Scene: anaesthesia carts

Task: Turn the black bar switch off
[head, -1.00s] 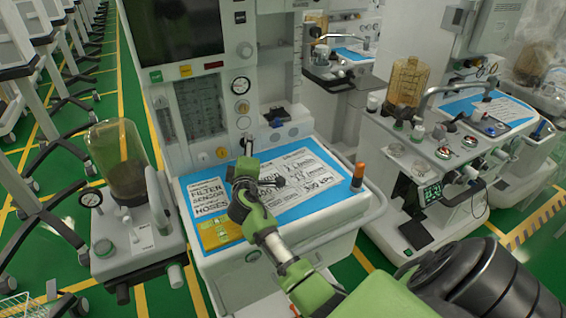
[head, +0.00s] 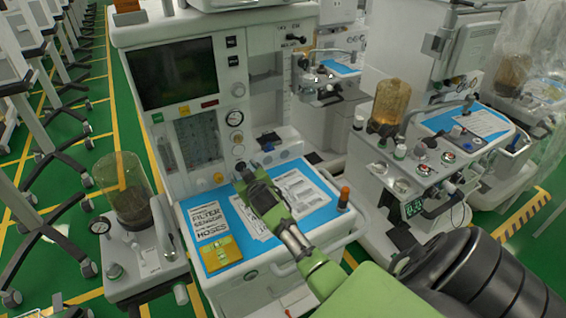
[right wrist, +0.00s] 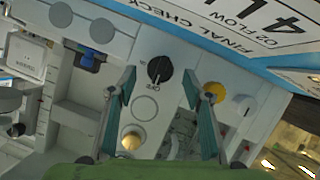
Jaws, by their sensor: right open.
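The black bar switch (right wrist: 159,70) is a round black knob with a raised bar and a pale line, on the white panel in the right wrist view. The small lettering around it is too blurred to read surely. My right gripper (right wrist: 160,90) is open and empty, its two teal-faced fingers on either side of the switch's line, apart from it in the picture. In the head view my right gripper (head: 250,168) reaches over the cart's work surface to the lower front panel. There the switch is hard to tell from the dark fingertips. My left gripper is not in view.
A yellow knob (right wrist: 215,92) and a white knob (right wrist: 245,105) sit beside the switch. A glass canister (head: 122,190) stands left; a second cart (head: 400,165) stands right.

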